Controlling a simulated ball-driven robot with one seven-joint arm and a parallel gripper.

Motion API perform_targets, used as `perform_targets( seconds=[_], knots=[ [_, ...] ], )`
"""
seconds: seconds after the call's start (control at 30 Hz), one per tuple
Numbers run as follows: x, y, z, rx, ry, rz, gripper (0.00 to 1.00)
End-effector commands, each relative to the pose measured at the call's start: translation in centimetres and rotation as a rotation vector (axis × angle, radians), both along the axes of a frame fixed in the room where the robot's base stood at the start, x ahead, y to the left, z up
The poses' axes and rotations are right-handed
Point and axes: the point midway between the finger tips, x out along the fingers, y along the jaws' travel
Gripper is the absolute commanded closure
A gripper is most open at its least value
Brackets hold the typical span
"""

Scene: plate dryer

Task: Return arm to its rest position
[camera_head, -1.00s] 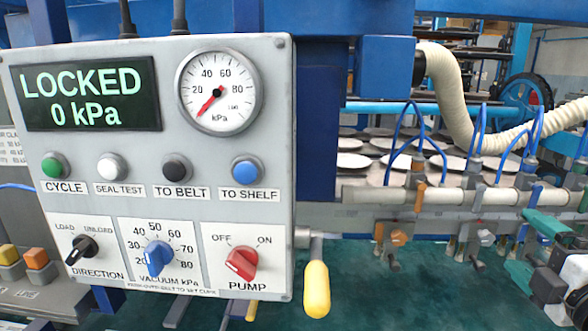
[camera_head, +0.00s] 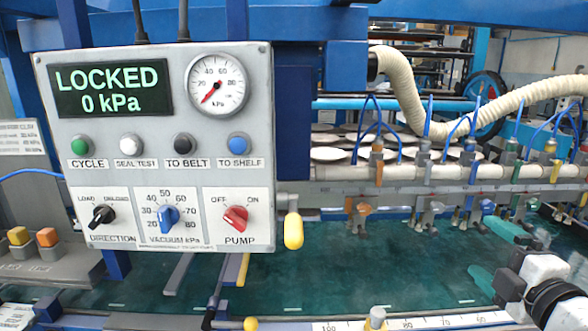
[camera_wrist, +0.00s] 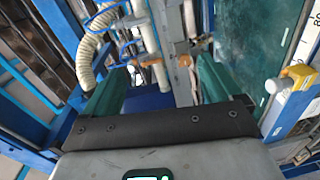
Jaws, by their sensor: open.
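My gripper (camera_head: 482,250) is at the lower right of the head view, its two teal fingers spread apart with nothing between them. It is in front of the green belt bed (camera_head: 390,260), well to the right of the control panel (camera_head: 120,240). In the wrist view the teal fingers stand on both sides of my gripper (camera_wrist: 155,80), and a rail with fittings (camera_wrist: 165,40) shows beyond the gap. The panel display (camera_head: 113,88) reads LOCKED, 0 kPa. The gauge needle (camera_head: 212,94) points to the low end.
A rail with suction fittings (camera_head: 420,173) and blue tubes crosses behind my gripper. A cream hose (camera_head: 402,90) arches above it. White plates (camera_head: 328,154) lie behind the rail. A yellow-handled lever (camera_head: 293,230) sticks out beside the panel. A scale rail (camera_head: 440,321) runs along the front.

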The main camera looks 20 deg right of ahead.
Motion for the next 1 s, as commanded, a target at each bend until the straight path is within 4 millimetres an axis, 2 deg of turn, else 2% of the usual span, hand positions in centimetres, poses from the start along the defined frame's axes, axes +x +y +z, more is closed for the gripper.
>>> perform_targets(
  seconds=[0.27,0.47,0.57,0.67,0.7,0.8,0.9,1.0],
  knots=[
    [0.1,2.2,-5.4,0.210,0.103,0.006,0.08],
    [-0.7,5.0,-11.7,0.450,0.238,-0.020,0.08],
    [-1.9,7.0,-16.1,0.604,0.339,-0.062,0.08],
    [-4.4,9.6,-21.4,0.791,0.475,-0.148,0.08],
    [-5.8,10.7,-23.7,0.867,0.535,-0.200,0.08],
    [-9.9,13.1,-28.7,1.030,0.675,-0.359,0.08],
    [-14.4,14.8,-32.6,1.143,0.790,-0.548,0.08],
    [-18.5,15.8,-35.2,1.205,0.863,-0.727,0.08]
  ],
)
